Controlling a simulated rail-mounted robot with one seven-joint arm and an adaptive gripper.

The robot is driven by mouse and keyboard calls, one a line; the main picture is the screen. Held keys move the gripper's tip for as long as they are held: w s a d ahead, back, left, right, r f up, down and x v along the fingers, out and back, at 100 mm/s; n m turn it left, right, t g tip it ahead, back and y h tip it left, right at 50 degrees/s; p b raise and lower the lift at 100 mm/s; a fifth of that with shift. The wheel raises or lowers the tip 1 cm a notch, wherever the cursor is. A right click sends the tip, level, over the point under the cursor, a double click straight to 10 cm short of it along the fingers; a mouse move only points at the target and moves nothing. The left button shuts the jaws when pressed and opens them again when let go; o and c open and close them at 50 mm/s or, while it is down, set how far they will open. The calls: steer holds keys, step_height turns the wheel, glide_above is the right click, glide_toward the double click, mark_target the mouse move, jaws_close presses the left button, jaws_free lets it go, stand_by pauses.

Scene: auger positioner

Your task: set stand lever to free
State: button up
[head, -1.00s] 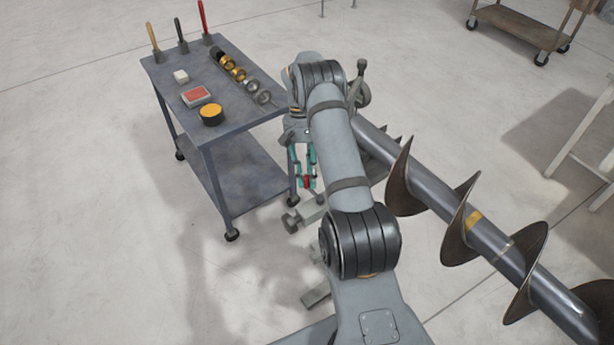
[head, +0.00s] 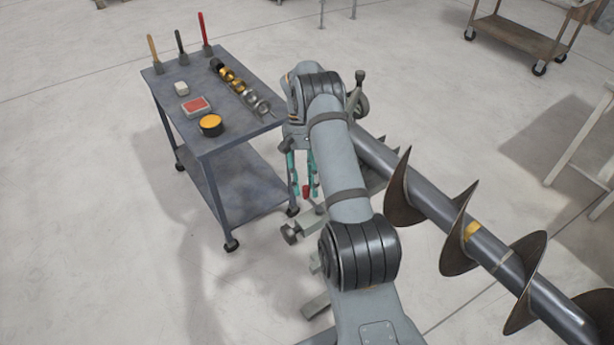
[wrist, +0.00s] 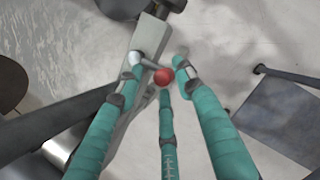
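The stand lever has a red ball knob (wrist: 164,75) on a thin grey rod in the wrist view. The knob also shows in the head view (head: 306,191). My gripper (wrist: 160,71) has teal fingers spread around the knob, with visible gaps to the left and right fingers. The lower finger's tip is close below the knob; I cannot tell whether it touches. In the head view my gripper (head: 303,186) hangs beside the cart, partly hidden by my arm. The grey stand (wrist: 146,38) lies behind the knob; my arm hides much of it in the head view.
A long auger (head: 410,185) extends to the lower right beside my arm. A grey cart (head: 235,152) with tools, a red pad and a yellow-topped tin stands close on the left. Floor in front of the cart is clear.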

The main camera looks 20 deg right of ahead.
steer(key=v, duration=0.6)
stand_by(0.5)
steer(key=shift+x, duration=3.6)
steer(key=shift+a+n+h, duration=0.3)
steer(key=shift+a+n, duration=0.15)
steer(key=shift+n, duration=0.35)
